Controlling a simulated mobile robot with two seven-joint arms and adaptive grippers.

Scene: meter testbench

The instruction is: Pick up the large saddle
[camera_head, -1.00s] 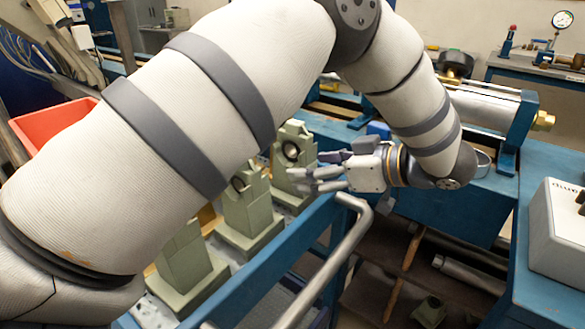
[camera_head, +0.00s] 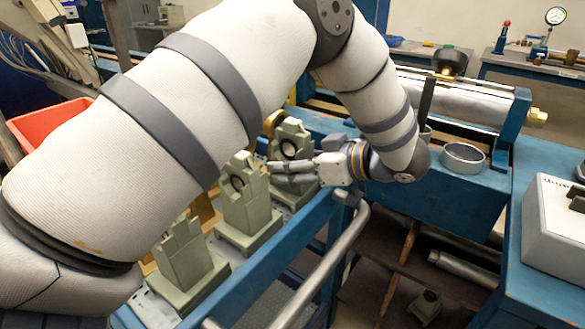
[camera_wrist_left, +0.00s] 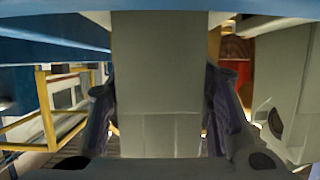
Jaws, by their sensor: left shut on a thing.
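Three grey-green saddles stand in a row on the blue-railed cart: a near one (camera_head: 185,258), a middle one (camera_head: 243,198) and a far one (camera_head: 291,138) with a round dark-ringed hole. My left gripper (camera_head: 276,172) is at the far saddle, its fingers across the lower part. In the left wrist view a plain grey-green saddle block (camera_wrist_left: 158,75) fills the gap between the two dark fingers, and the gripper is shut on it. Whether its base is off the cart is hidden. Another saddle (camera_wrist_left: 284,100) stands close on the right there. My right gripper is out of view.
The cart's blue rail (camera_head: 290,240) and grey handle (camera_head: 330,262) run in front of the saddles. A blue bench with a metal cylinder (camera_head: 455,103) and ring (camera_head: 462,157) lies behind. A white box (camera_head: 555,235) stands right, a red bin (camera_head: 50,135) left.

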